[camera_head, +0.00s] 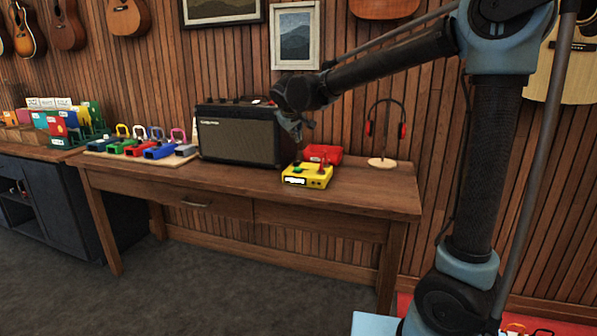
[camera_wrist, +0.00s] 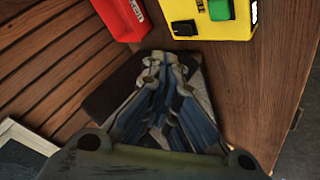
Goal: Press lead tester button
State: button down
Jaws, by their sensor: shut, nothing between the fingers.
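A black amplifier (camera_head: 238,134) stands to the left, close to my gripper. A headphone stand (camera_head: 382,162) is at the right. The table front is clear.

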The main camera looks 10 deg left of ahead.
aim_at(295, 168)
jog(key=shift+f, duration=0.1)
dwell(0.3)
jog(key=shift+f, duration=4.3)
jog(key=shift+f, duration=0.1)
jog(key=shift+f, duration=0.25)
jog(key=shift+f, duration=0.45)
jog(key=shift+s+r, duration=0.1)
jog(key=shift+r, duration=0.75)
jog(key=shift+r, duration=0.15)
jog(key=shift+r, duration=2.35)
